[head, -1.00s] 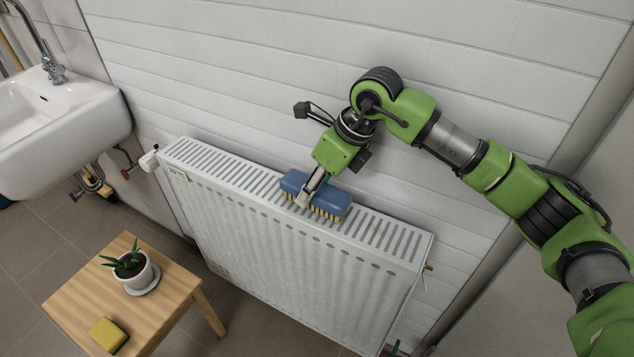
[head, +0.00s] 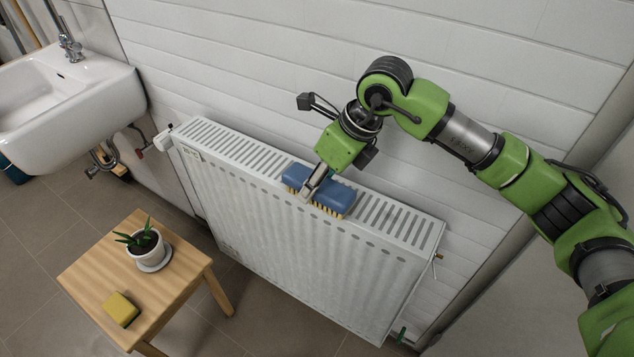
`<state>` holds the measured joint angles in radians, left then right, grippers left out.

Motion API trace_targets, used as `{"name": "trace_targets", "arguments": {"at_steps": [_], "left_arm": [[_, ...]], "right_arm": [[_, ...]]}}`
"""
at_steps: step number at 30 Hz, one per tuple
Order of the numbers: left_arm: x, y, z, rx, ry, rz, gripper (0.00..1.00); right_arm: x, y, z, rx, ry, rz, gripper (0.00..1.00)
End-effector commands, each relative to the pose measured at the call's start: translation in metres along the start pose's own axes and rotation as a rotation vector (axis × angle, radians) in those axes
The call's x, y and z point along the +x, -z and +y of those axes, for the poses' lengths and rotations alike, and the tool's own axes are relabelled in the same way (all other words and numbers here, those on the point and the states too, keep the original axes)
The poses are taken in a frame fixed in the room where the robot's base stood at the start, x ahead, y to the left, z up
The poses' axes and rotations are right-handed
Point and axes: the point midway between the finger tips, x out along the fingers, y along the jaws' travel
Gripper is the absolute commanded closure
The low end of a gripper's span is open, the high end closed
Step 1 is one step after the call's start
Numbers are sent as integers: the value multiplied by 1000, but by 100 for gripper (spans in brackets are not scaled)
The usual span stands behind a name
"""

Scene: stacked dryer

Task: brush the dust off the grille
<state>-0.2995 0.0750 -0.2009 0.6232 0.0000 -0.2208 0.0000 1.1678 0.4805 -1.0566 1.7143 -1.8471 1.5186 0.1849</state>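The grille (head: 240,147) is the slotted top of a white radiator (head: 300,250) against the wall. A blue brush (head: 335,193) with yellow bristles sits bristles down on the grille, a little right of its middle. My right gripper (head: 309,190) reaches down from the upper right and is shut on the brush at its left part. The bristles look to be touching the slots; part of the brush is hidden by the fingers. I cannot make out dust on the grille at this size. My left gripper is not in view.
A wooden stool (head: 185,275) stands in front of the radiator, with a potted plant (head: 145,247) on a saucer and a yellow sponge (head: 121,309). A white sink (head: 65,100) hangs at the left. A valve (head: 163,140) sticks out at the radiator's left end.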

Motion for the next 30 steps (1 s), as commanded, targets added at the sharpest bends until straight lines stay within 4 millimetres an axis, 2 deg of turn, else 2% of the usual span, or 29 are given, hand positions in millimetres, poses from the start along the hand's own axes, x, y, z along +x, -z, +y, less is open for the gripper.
{"name": "trace_targets", "arguments": {"at_steps": [1, 13, 25, 30], "left_arm": [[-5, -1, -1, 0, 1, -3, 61], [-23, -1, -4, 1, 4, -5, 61], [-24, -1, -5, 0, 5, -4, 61], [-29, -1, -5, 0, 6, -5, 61]], "right_arm": [[-8, -4, 1, -1, 1, -2, 83], [-45, -19, 6, -1, 0, -3, 83], [-49, -20, 6, -1, 0, -2, 83], [-59, -25, 7, -1, 1, -4, 83]]}}
